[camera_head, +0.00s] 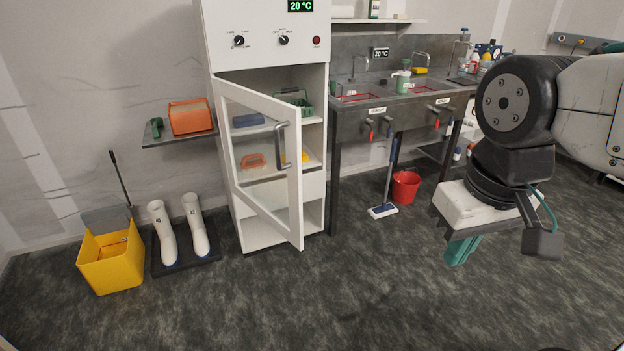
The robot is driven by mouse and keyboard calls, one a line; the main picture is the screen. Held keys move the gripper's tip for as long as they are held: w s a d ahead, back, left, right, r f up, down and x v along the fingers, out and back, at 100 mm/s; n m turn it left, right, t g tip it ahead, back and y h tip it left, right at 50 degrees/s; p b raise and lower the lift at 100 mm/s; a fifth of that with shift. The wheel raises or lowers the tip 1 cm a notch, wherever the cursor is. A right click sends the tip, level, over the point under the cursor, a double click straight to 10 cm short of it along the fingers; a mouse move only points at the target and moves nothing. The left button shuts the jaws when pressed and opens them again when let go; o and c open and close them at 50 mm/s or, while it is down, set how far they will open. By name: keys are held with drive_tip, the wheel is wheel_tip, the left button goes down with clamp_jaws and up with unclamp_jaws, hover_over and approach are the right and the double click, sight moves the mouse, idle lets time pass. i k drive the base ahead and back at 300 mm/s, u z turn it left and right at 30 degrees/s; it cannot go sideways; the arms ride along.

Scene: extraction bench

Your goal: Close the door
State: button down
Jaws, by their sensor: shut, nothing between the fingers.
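The door (294,200) is a white frame with a clear pane, hinged on the left of the tall white cabinet (262,60). It stands open, swung out toward me, with its free edge apart from the cabinet's right side. A grey bar handle (281,146) is on its outer face near the free edge. Shelves with a blue item, an orange item and a green basket (297,100) show inside. My gripper (460,254), with teal fingers, points down at the right, well away from the door. Its fingers are shut and empty.
A grey sink bench (345,128) stands right of the cabinet, with a mop (384,208) and a red bucket (406,186) below. White boots (164,232) and a yellow bucket (112,264) stand left. The floor in front of the door is clear.

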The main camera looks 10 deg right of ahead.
sight(290, 115)
drive_tip(key=z, duration=0.05)
drive_tip(key=i, duration=0.85)
drive_tip(key=u, duration=0.4)
